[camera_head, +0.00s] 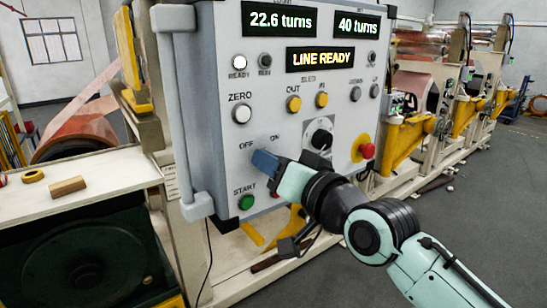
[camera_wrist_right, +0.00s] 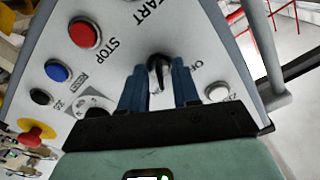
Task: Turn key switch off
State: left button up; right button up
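The key switch (camera_wrist_right: 158,68) shows in the right wrist view as a small black key on the grey control panel, near the OFF lettering. In the head view my right gripper hides it, below the OFF and ON labels. My right gripper (camera_head: 265,161) is at the panel face with its blue fingers pointing at the switch. In the wrist view the two fingers of this gripper (camera_wrist_right: 160,85) stand apart on either side of the key, with panel visible between them. I cannot tell whether either finger touches the key. My left gripper is in neither view.
The panel (camera_head: 218,95) carries a green START button (camera_head: 246,202), a white ZERO button (camera_head: 241,114), a black dial (camera_head: 321,139) and a red emergency stop (camera_head: 367,151) near the arm. A red STOP button (camera_wrist_right: 84,34) shows in the wrist view. A bench (camera_head: 90,180) stands left.

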grip_shut()
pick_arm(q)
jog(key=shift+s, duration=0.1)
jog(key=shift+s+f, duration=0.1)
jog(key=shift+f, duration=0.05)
pick_arm(e)
jog(key=shift+n, duration=0.4)
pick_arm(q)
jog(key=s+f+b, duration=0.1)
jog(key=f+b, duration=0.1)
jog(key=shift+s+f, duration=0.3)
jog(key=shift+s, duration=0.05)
pick_arm(e)
jog(key=n, duration=1.1)
